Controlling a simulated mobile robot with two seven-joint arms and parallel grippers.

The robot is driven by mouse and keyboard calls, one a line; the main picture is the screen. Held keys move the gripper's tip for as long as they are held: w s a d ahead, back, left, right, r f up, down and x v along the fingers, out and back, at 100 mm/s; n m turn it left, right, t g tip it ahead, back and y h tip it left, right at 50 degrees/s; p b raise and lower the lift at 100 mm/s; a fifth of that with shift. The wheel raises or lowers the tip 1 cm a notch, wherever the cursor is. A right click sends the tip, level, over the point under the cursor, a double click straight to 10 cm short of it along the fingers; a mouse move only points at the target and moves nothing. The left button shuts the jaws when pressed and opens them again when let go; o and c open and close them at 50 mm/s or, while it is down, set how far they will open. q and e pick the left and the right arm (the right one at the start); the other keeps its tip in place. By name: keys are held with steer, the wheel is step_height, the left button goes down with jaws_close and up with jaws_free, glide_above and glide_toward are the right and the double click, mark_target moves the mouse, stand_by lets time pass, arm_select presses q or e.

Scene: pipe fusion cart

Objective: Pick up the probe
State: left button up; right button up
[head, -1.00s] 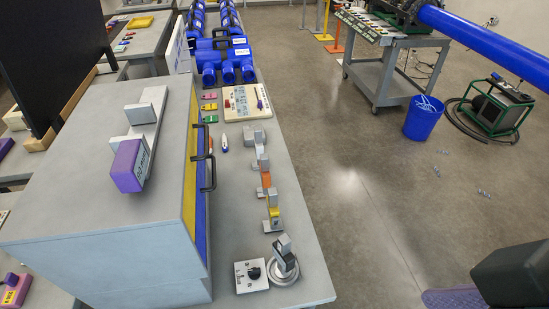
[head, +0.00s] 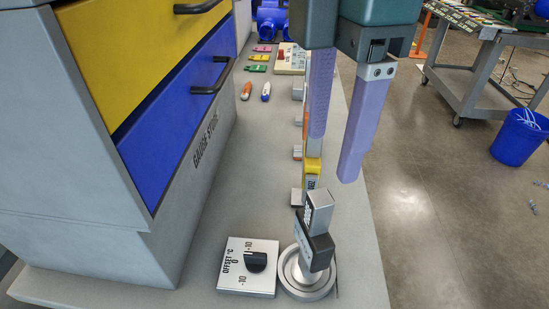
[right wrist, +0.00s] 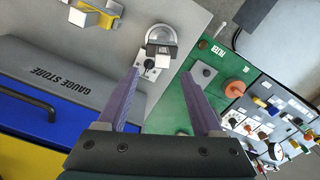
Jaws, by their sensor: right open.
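A grey block-shaped device with a black body (head: 317,240), which I take for the probe, stands tilted on a round metal base (head: 303,285) near the front of the bench. In the right wrist view the round metal piece (right wrist: 161,38) shows beyond the fingertips. My right gripper (head: 333,158) has long purple fingers, spread open and empty. It hangs above and behind the device in the head view, apart from it. In the right wrist view the open fingers (right wrist: 160,74) have nothing between them. My left gripper is not in view.
A white offset plate with a black knob (head: 255,262) lies just left of the base. The gauge store cabinet (head: 190,170) with yellow and blue drawers stands to the left. Yellow and orange gauges (head: 312,167) stand behind, partly hidden by my fingers.

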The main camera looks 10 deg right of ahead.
mark_target(321, 197)
steer(key=f, duration=0.9)
steer(key=shift+s+a+p, duration=0.15)
steer(key=shift+s+p, duration=0.1)
steer(key=shift+p, duration=0.1)
jaws_close()
stand_by(0.9)
